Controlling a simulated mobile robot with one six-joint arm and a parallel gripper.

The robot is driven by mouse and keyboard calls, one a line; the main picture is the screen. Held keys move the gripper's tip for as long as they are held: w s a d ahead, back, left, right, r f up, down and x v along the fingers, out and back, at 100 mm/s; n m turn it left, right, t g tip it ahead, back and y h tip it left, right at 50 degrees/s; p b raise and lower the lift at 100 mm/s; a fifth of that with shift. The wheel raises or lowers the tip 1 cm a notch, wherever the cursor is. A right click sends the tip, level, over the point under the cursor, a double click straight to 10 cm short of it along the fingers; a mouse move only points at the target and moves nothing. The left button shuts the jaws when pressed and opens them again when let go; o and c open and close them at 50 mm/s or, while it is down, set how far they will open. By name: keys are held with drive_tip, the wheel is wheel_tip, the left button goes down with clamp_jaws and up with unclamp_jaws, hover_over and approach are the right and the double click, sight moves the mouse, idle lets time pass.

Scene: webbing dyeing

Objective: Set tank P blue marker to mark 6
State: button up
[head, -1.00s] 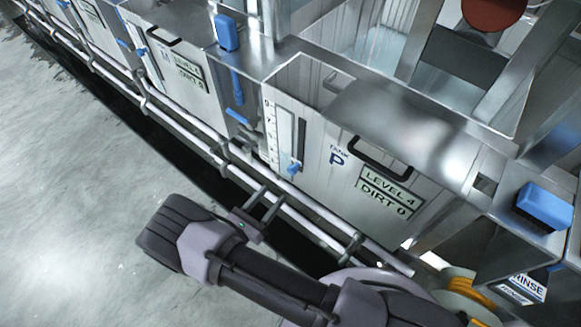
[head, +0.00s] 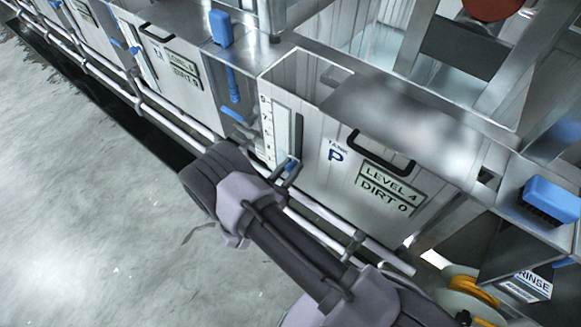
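Tank P (head: 345,180) is a grey metal tank with a black handle and a panel reading LEVEL 4, DIRT 0. On its left front edge is a white scale strip (head: 267,128) beside a dark vertical slot (head: 298,136). The blue marker (head: 291,165) sits low on the slot, near its bottom end, partly hidden by my fingers. My gripper (head: 285,173) reaches up from below, its two thin fingers at the marker and seemingly apart, one on each side. I cannot tell whether they touch it. The lower scale figures are too small or covered to read.
Pale pipes (head: 315,232) run along the tank fronts below the marker. A neighbouring tank (head: 180,75) stands to the left, with blue fittings (head: 233,85) between. A rinse station (head: 525,285) and blue brush (head: 548,199) are at right. Grey floor (head: 90,220) is clear at left.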

clamp_jaws()
idle(1.1)
